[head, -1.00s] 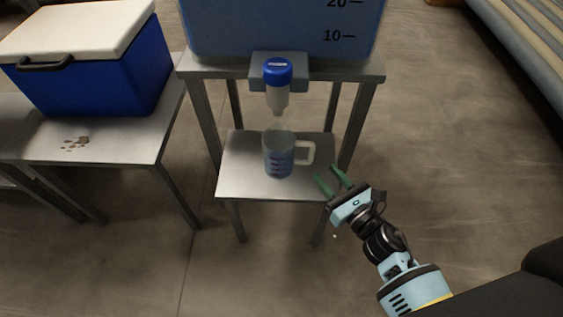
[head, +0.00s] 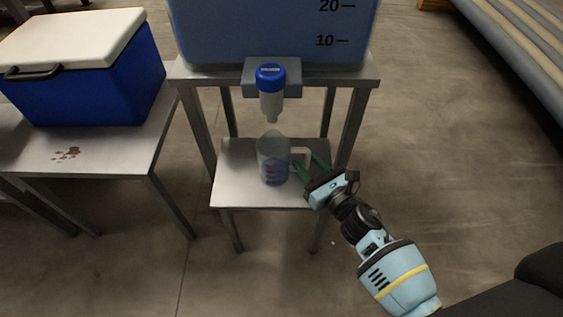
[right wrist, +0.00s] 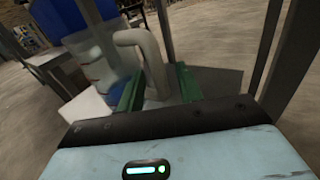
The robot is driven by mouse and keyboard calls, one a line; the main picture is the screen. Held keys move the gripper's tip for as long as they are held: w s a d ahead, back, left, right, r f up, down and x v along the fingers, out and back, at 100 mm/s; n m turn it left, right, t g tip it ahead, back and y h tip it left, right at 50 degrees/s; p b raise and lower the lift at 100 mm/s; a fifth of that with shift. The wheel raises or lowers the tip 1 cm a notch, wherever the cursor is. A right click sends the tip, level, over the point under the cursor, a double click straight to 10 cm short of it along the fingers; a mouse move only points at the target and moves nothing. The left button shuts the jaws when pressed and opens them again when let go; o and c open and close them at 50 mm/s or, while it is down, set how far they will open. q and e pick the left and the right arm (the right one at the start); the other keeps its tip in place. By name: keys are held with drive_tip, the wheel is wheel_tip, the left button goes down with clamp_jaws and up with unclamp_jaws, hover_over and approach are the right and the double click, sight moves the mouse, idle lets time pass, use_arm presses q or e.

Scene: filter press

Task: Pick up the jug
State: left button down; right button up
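The jug (head: 272,160) is clear with blue and red markings and stands upright on the small lower metal table, under the blue-capped spout. Its pale handle (head: 301,153) points right. My right gripper (head: 310,166) is at the handle with its green fingers open. In the right wrist view the handle (right wrist: 150,60) stands between the two green fingers (right wrist: 158,92), with a gap visible on the right side. The jug body (right wrist: 92,62) is just beyond the left finger. My left gripper is not in view.
The lower table (head: 235,185) has bare room left of the jug. The spout (head: 270,95) hangs close above the jug from a large blue tank (head: 270,30). Metal legs (head: 350,130) of the taller stand flank it. A blue cooler (head: 90,80) sits on the left table.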

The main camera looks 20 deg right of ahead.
sight(309, 157)
drive_tip(key=shift+w+a, duration=0.15)
drive_tip(key=shift+w, duration=0.25)
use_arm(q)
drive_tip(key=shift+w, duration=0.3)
use_arm(e)
clamp_jaws()
drive_tip(key=shift+r, duration=0.15)
